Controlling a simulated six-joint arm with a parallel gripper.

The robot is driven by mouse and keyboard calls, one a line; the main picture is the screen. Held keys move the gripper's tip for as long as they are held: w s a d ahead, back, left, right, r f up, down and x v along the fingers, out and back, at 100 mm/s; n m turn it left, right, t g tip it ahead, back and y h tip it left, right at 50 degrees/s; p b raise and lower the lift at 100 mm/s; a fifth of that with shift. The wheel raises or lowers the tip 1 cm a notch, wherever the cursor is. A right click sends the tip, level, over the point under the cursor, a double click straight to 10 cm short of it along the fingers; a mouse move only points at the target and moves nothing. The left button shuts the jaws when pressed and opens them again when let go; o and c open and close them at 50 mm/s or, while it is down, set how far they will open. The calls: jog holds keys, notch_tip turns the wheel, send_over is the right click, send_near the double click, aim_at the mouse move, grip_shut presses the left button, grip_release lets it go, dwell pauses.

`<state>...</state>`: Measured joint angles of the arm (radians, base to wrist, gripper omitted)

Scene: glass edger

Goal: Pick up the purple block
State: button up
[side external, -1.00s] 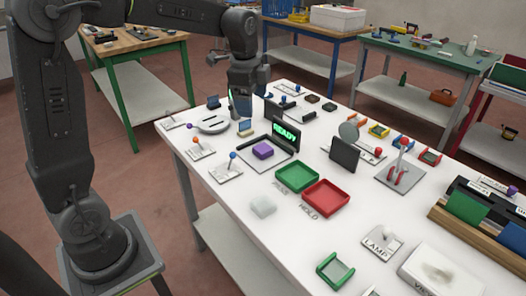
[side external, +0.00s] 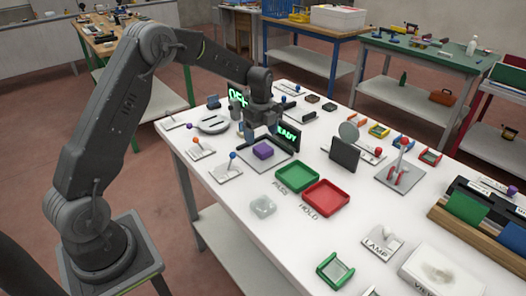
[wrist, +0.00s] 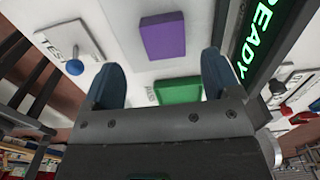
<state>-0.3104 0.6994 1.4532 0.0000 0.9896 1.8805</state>
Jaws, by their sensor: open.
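The purple block (side external: 263,151) lies on a flat grey plate in front of the small black READY display (side external: 287,137). In the wrist view the purple block (wrist: 162,36) shows ahead of my fingertips, between their lines and apart from them. My gripper (side external: 262,131) is just above and behind the block in the side view. In the wrist view my gripper (wrist: 160,70) has its two blue fingers spread wide with nothing between them.
The READY display stands upright close beside my gripper. A green tray (side external: 297,177) and a red tray (side external: 326,197) lie to the right of the block. Small lever plates (side external: 227,171) lie to its left. A clear lump (side external: 262,206) sits near the front edge.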

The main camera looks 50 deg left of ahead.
aim_at(263, 148)
jog(key=shift+w+d+f, duration=0.1)
jog(key=shift+w+f, duration=0.05)
jog(key=shift+f, duration=1.3)
jog(key=shift+w+d+f, duration=0.1)
jog(key=shift+f, duration=1.35)
jog(key=shift+c, duration=0.5)
jog(key=shift+r, duration=0.1)
jog(key=c, duration=1)
